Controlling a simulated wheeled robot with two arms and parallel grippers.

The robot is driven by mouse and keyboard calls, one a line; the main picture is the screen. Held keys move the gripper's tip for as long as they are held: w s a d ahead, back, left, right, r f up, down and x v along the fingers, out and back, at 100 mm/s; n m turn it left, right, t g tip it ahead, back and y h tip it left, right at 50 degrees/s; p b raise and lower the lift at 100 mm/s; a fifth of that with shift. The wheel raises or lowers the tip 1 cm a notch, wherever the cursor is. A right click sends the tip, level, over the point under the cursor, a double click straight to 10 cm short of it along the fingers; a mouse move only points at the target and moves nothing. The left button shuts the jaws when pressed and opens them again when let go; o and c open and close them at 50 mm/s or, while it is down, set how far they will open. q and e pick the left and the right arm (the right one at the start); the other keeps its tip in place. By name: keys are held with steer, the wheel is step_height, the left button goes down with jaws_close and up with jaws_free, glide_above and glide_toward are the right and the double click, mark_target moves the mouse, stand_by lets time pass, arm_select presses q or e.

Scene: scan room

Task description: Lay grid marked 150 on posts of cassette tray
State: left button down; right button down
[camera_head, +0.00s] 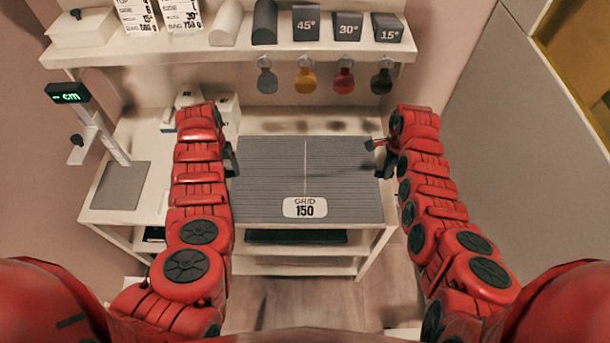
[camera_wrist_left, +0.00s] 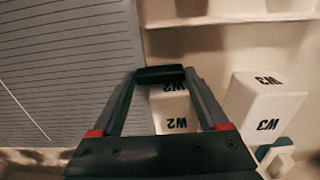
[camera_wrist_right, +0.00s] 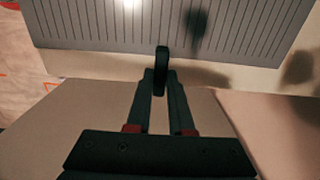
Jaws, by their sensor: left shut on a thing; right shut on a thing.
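The grid marked 150 (camera_head: 306,170) is a grey lined plate with a pale centre line and a white label at its near edge. It looks level over the table. My left gripper (camera_head: 231,160) is shut on the black handle at its left side; the handle also shows in the left wrist view (camera_wrist_left: 160,75). My right gripper (camera_head: 384,168) is shut on the handle at its right side, which shows in the right wrist view (camera_wrist_right: 161,70). The cassette tray and its posts are not visible; the grid covers that part of the table.
White blocks marked W2 (camera_wrist_left: 173,108) and W3 (camera_wrist_left: 265,108) stand beyond the left gripper. A scale-like stand (camera_head: 100,130) is at the left. A wall shelf (camera_head: 230,50) with angle wedges and hanging coloured tags is behind. A dark flat panel (camera_head: 295,237) lies on the lower shelf.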

arm_select(q)
steer(key=shift+r, duration=0.1)
arm_select(e)
steer(key=shift+r, duration=0.1)
